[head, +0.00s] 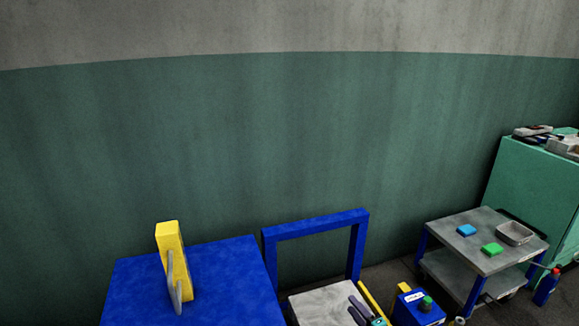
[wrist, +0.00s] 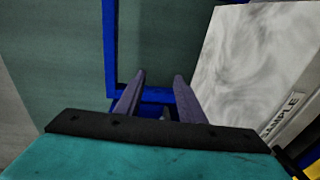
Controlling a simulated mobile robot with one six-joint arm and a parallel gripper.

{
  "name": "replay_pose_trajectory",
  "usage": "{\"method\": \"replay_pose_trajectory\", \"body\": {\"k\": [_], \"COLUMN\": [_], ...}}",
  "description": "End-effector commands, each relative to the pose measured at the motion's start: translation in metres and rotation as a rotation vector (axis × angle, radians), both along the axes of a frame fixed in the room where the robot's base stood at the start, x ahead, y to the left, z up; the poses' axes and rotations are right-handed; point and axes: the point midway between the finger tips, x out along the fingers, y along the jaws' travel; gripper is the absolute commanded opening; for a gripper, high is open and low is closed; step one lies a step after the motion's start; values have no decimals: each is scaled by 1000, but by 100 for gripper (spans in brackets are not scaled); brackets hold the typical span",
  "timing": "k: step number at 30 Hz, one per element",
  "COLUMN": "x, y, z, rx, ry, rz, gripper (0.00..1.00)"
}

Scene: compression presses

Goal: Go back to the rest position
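My gripper (head: 354,302) shows at the bottom edge of the head view, in front of the right side of a blue frame (head: 315,224). In the wrist view my gripper (wrist: 158,82) has its two dark fingers apart, with nothing between them. The blue frame's bars (wrist: 110,45) show beyond the fingers. A pale grey plate (wrist: 245,60) marked "SAMPLE" lies to the right of the fingers, apart from them. Most of my arm is out of the head view.
A blue block (head: 215,275) with a yellow upright (head: 170,245) stands at left. A blue control box (head: 418,309) with a green button is right of my gripper. A cart (head: 470,253) carries blue and green pieces and a grey tray (head: 515,233). A green cabinet (head: 535,195) stands behind.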

Motion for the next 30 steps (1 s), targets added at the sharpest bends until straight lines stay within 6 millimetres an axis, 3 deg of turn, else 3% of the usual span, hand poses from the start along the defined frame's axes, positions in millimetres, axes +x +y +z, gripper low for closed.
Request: {"method": "replay_pose_trajectory", "body": {"k": [1, 4, 14, 23, 30], "x": [-2, -3, -31, -88, -152], "y": [10, 18, 32, 34, 34], "z": [8, 3, -27, -62, -89], "rx": [22, 69, 214, 336, 422], "ry": [39, 122, 416, 700, 929], "rz": [-28, -100, -355, -613, -835], "gripper": [36, 36, 36, 36, 36]}}
